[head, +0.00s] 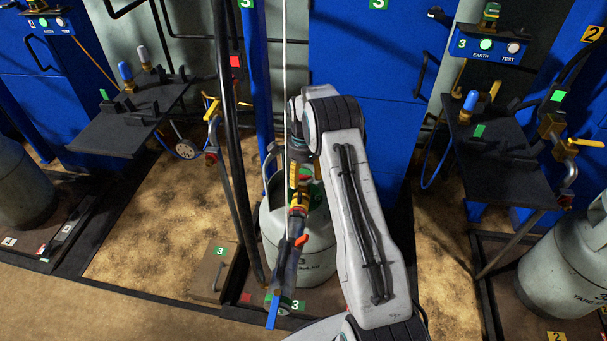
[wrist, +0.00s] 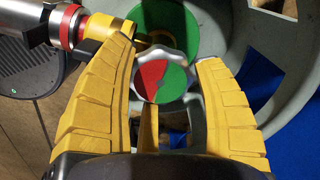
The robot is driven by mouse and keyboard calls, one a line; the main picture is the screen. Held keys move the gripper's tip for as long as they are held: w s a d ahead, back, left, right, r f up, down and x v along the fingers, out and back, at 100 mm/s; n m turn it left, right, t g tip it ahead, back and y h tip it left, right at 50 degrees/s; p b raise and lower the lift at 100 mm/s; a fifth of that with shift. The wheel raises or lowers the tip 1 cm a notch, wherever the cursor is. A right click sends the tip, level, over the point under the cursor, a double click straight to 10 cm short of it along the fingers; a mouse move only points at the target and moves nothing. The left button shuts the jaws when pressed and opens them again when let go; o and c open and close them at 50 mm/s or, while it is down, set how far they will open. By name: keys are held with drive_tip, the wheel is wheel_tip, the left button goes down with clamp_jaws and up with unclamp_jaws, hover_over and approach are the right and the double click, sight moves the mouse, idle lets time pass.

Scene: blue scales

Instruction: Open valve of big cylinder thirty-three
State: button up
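My gripper (head: 299,196) is over the cylinder's top. In the wrist view the yellow fingers of my gripper (wrist: 165,50) are spread, one on each side of the knob. Small gaps seem to show between fingers and knob; contact is hard to judge. The number thirty-three is not legible.
A hose coupling with a red ring (wrist: 66,27) lies by the left finger in the wrist view. Dark pipes (head: 229,140) run left of the cylinder. Black shelves (head: 135,115) with fittings stand to both sides. Another cylinder (head: 572,265) stands at right.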

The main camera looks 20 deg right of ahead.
drive_tip(key=c, duration=0.7)
